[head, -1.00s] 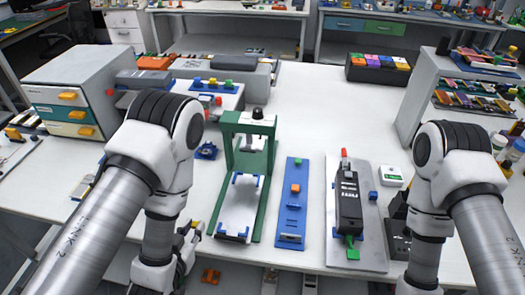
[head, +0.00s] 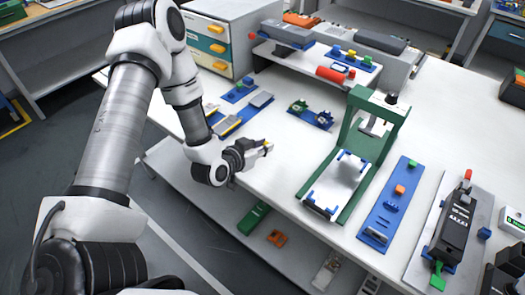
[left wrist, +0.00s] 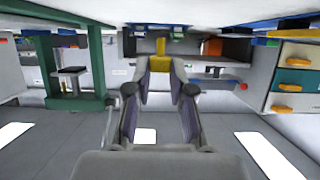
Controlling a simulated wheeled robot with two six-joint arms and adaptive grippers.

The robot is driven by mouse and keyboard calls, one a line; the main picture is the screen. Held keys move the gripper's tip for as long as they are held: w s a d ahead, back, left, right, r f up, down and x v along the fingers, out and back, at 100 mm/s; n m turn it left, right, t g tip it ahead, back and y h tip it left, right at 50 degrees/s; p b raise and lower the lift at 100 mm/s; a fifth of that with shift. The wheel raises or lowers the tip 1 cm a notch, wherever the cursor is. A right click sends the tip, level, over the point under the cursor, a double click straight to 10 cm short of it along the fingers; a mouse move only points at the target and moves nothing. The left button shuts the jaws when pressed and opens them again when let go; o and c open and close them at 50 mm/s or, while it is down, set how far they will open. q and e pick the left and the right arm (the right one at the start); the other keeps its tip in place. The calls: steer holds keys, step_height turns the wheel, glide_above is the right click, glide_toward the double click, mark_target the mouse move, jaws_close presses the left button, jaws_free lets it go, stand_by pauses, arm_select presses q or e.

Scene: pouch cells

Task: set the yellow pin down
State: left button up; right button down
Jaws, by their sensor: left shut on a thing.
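My left gripper (head: 262,148) is shut on the yellow pin (head: 267,145), over the front edge of the white table, left of the green press. In the left wrist view the yellow pin (left wrist: 160,62) sits between the fingertips of the left gripper (left wrist: 160,66) and sticks out beyond them. Its lower part is hidden by the fingers. I cannot tell how far it is above the table.
A green press (head: 357,120) stands right of my left gripper. A blue fixture (head: 311,115) and a blue plate (head: 228,124) lie behind it. A blue strip (head: 388,203) with an orange block lies further right. A drawer cabinet (head: 215,40) stands at the back left.

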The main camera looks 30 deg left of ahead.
mark_target(263, 163)
arm_select(q)
step_height(263, 163, down, 3)
steer(key=shift+f, duration=0.1)
steer(key=shift+w+f, duration=0.15)
steer(key=shift+f, duration=0.2)
steer(key=o, duration=0.7)
